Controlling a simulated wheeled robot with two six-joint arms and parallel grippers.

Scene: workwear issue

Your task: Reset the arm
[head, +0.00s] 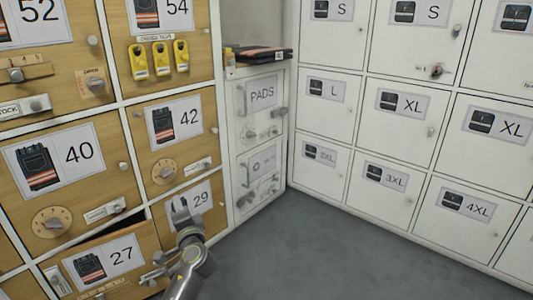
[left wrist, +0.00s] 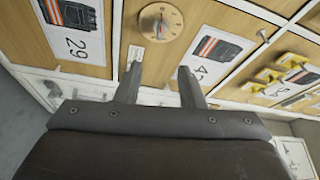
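My left gripper (head: 181,210) is in the lower middle of the head view, in front of the wooden door labelled 29 (head: 202,198). In the left wrist view its two fingers (left wrist: 159,82) stand apart with nothing between them, so it is open and empty. Behind the fingers in that view are the wooden doors with a round dial (left wrist: 160,22) and labels 29 (left wrist: 78,25) and 42 (left wrist: 212,55). I cannot tell whether a finger touches a door. My right gripper is not in view.
The wooden compartment labelled 27 (head: 105,262) stands slightly open, with a dark gap at its top. Yellow tape measures (head: 160,58) hang above door 42. A dark folded item (head: 262,54) lies on the PADS cabinet (head: 262,95). White lockers (head: 397,142) line the right; the grey floor (head: 310,250) is clear.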

